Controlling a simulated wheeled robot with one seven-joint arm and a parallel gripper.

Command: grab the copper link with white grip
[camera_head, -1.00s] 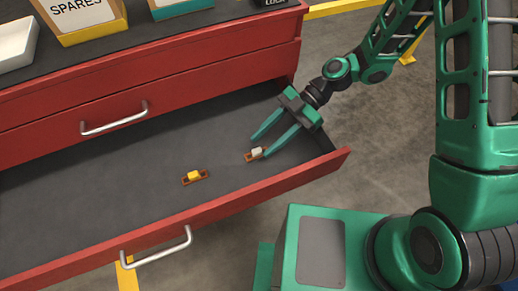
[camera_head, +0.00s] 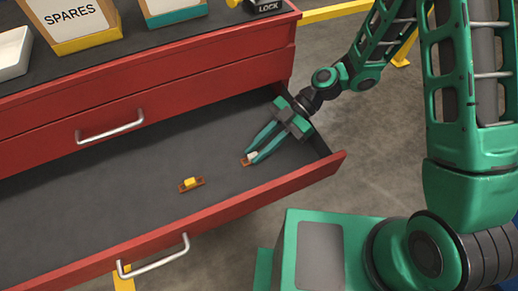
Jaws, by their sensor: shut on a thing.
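The copper link with white grip (camera_head: 245,162) lies at the right end of the open drawer, close to its floor. My gripper (camera_head: 252,154) reaches in from the upper right, and its green fingers are shut on the white grip, partly hiding it. A second copper link with a yellow grip (camera_head: 190,184) lies on the drawer floor to the left, apart from my gripper. I cannot tell whether the held link still touches the floor.
The open red drawer (camera_head: 240,205) has a dark floor, largely bare to the left. Its front wall and right side wall stand close to my gripper. On the cabinet top are a SPARES bin (camera_head: 80,45), another bin (camera_head: 175,16), a white tray (camera_head: 12,55) and a LOCK item (camera_head: 264,7).

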